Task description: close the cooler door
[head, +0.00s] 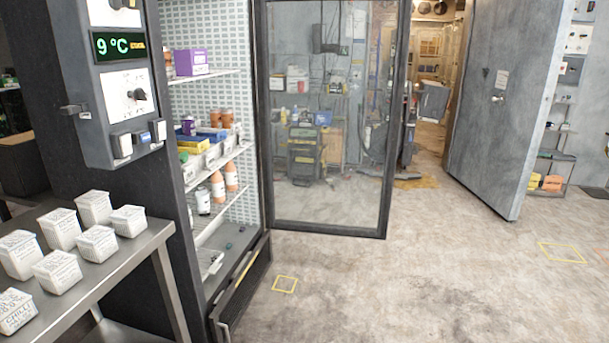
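The cooler door (325,200) is a glass pane in a dark frame. It stands wide open, swung out to the right of the cooler, and the room shows through the glass. The cooler (252,262) has its open front facing right, with lit white shelves (217,165) inside holding bottles, pots and boxes. A control panel (120,80) on the cooler's near side reads 9 °C. Neither of my grippers is in view.
A steel table (150,240) with several white labelled tubs stands at the lower left, close to the cooler. The concrete floor (430,280) in front is clear, with yellow taped squares (285,284). A large grey door (500,105) stands open at the back right.

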